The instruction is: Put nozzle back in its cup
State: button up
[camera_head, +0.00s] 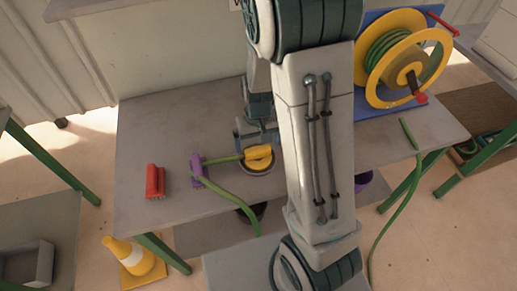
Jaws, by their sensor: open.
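A yellow block-like piece (259,154) sits at a dark round cup or ring (257,171) on the grey table (140,130). I cannot tell whether it is in the cup or on its rim. A purple piece (197,168) lies left of it. One green length runs from the purple piece towards the yellow one. A red ribbed piece (155,181) lies further left. I cannot tell for certain which piece is the nozzle. My gripper (257,138) is open, pointing down just above or at the yellow piece; contact is unclear.
A yellow hose reel (372,88) with a red crank stands at the right. Green hose (235,204) hangs over the table's front edge. Another green hose (393,203) hangs at the right. My arm hides the table's middle.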

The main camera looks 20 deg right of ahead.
aim_at(259, 151)
jog(key=s+r+t, duration=0.1)
jog(key=s+r, duration=0.1)
jog(key=r, duration=0.5)
jog(key=s+r, duration=0.3)
jog(key=r, duration=0.3)
jog(key=s+r+t, duration=0.2)
jog(key=s+r, duration=0.3)
jog(key=s, duration=0.3)
jog(key=shift+s+r, duration=0.35)
jog(key=shift+r, duration=0.05)
jog(key=shift+d, duration=0.1)
